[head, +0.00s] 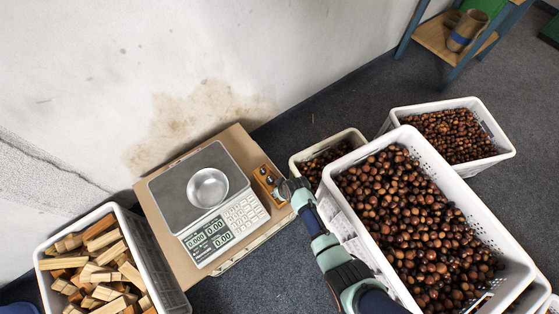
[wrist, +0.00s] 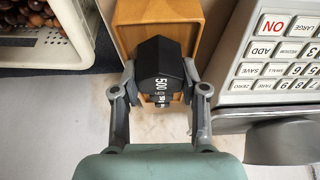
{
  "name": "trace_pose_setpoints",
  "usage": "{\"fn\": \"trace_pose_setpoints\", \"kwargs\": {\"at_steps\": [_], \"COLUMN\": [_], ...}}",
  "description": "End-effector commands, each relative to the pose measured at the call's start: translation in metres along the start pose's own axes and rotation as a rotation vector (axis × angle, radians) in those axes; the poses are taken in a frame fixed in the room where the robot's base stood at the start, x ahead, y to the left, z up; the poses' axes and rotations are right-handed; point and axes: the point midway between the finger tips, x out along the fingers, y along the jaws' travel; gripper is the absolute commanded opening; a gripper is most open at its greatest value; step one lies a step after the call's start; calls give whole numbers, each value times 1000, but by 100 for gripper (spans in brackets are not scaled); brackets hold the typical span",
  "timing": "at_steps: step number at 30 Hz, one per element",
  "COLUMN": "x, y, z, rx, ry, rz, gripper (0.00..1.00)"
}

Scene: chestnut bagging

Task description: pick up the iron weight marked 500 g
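The iron weight (wrist: 161,68) is a black faceted block with white "500 g" lettering, seen in the wrist view. My gripper (wrist: 160,82) has one finger against each side of it, with no clear gap showing, and looks shut on it. The weight is in front of an orange-brown wooden holder (wrist: 160,12); I cannot tell whether it is lifted clear. In the head view the holder (head: 261,172) stands to the right of the scale, and my gripper (head: 291,189) is at its right end, hiding the weight there.
A scale (head: 181,194) with a metal bowl (head: 208,187) stands on a cardboard-coloured board, close left of the holder. A small crate of chestnuts (head: 296,172) and a large one (head: 437,158) stand to the right. A crate of wood blocks (head: 161,268) is at lower left.

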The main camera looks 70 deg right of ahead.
Motion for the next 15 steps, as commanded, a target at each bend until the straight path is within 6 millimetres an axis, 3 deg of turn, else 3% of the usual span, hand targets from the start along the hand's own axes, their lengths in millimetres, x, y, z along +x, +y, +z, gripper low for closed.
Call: {"fn": "trace_pose_setpoints", "kwargs": {"at_steps": [1, 5, 15], "x": [0, 0, -2], "y": [0, 0, 0], "z": [0, 0, -2], "rx": [0, 0, 0], "ry": [0, 0, 2], "rz": [0, 0, 0], "gripper": [20, 0, 0]}}
